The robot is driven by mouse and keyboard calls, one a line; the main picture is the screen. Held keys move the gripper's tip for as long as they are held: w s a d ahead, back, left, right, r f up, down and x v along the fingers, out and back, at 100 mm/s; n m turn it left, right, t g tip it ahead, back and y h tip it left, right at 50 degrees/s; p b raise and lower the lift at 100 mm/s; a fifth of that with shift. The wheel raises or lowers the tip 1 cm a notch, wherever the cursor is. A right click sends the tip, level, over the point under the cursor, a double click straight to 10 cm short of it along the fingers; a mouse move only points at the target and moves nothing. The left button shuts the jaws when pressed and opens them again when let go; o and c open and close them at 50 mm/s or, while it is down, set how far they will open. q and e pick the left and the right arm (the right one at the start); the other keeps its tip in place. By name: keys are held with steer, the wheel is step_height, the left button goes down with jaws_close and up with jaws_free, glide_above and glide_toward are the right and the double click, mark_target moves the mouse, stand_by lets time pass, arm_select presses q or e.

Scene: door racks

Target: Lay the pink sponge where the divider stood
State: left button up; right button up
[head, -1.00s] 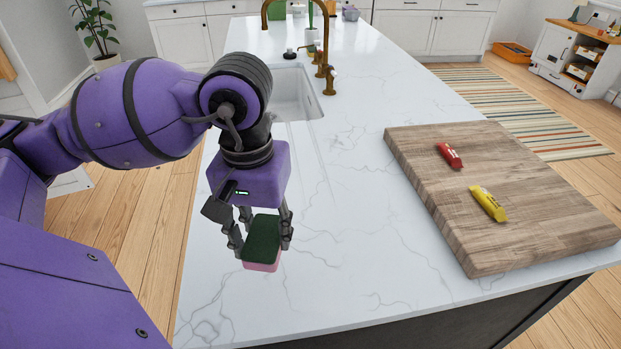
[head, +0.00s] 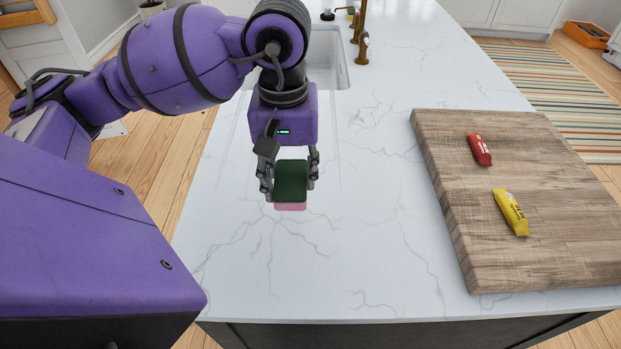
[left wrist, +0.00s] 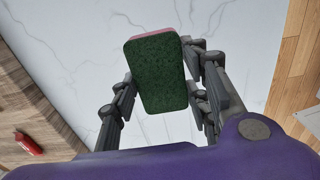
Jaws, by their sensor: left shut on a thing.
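The pink sponge (head: 291,206) has a dark green scouring face turned toward the head camera. My left gripper (head: 290,182) is shut on it by its two sides and holds it over the white marble counter. The left wrist view shows the green face of the sponge (left wrist: 160,75) between the two fingers (left wrist: 163,95), with a thin pink edge at its far end. No divider shows in these frames. My right gripper is not in view.
A thick wooden board (head: 458,205) lies on the counter at the right, with a red-wrapped bar (head: 480,150) and a yellow-wrapped bar (head: 512,213) on it. A sink (head: 328,62) with a brass tap (head: 361,40) is behind the gripper. The marble (head: 350,255) between gripper and board is clear.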

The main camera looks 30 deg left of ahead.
arm_select(q)
glide_toward(312, 196)
steer(key=shift+s+d+f, duration=0.1)
steer(key=shift+s+f, duration=0.35)
steer(key=shift+s, duration=0.35)
steer(key=shift+w+f, duration=0.4)
steer(key=shift+f, duration=0.1)
steer(key=f, duration=0.3)
steer(key=shift+w+f+p, duration=0.3)
steer(key=shift+w+f, duration=0.05)
steer(key=shift+f, duration=0.05)
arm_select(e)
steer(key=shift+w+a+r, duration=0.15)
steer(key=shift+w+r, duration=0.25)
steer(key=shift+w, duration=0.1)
arm_select(q)
steer(key=shift+f, duration=0.15)
steer(key=shift+o, duration=1.2)
steer(key=shift+f, duration=0.15)
steer(key=o, duration=0.5)
steer(key=shift+c, duration=0.2)
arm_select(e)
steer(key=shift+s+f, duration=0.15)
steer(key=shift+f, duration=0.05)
